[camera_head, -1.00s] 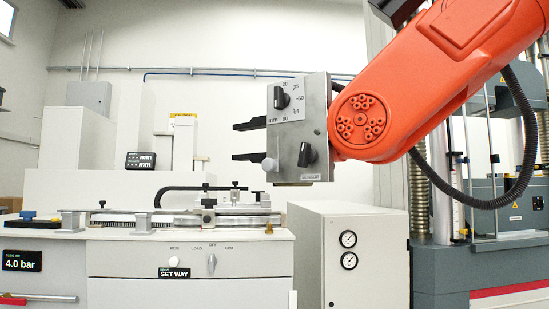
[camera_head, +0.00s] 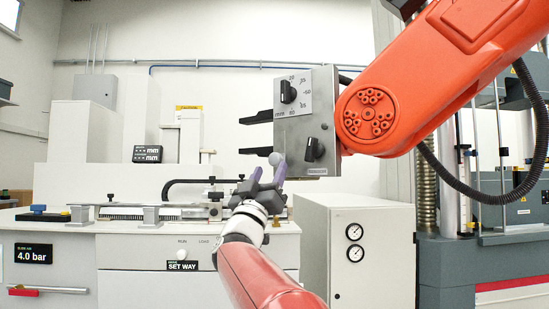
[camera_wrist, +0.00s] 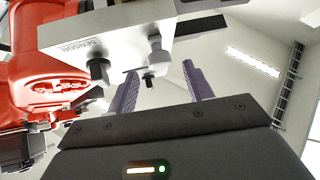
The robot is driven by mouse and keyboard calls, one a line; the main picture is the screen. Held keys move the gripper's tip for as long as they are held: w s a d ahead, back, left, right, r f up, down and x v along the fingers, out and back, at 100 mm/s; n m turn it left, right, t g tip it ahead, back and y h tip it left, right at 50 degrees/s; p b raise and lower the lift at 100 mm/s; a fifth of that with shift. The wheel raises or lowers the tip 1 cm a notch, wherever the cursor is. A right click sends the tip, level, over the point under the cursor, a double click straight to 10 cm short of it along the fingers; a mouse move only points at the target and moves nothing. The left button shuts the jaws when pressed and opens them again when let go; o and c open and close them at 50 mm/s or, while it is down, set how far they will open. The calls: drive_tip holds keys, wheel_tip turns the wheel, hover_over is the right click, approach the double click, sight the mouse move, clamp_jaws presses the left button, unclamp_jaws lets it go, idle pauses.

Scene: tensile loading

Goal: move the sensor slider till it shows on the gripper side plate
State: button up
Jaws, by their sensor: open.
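The gripper side plate (camera_head: 310,120) is a grey metal plate with dials, on the end of a big orange arm. A small pale knob, apparently the sensor slider (camera_head: 277,158), sits at its lower left corner. My gripper (camera_head: 269,168) is just below that knob, open, with its two purple fingertips pointing up. In the wrist view, the plate (camera_wrist: 125,32) carries a SENSOR label, and a small dark knob (camera_wrist: 155,58) shows between my fingertips (camera_wrist: 159,70). I cannot tell whether the fingers touch it. A bigger black knob (camera_wrist: 98,70) is left of my fingers.
Two black jaws (camera_head: 257,118) stick out left from the plate. The orange arm (camera_head: 440,75) fills the upper right. Below stand a white bench (camera_head: 130,265) with a rail fixture and a white cabinet with gauges (camera_head: 372,270).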

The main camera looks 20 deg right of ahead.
sight(273, 162)
drive_tip(key=p+x, duration=0.1)
drive_tip(key=x, duration=0.4)
drive_tip(key=shift+w+r, duration=0.1)
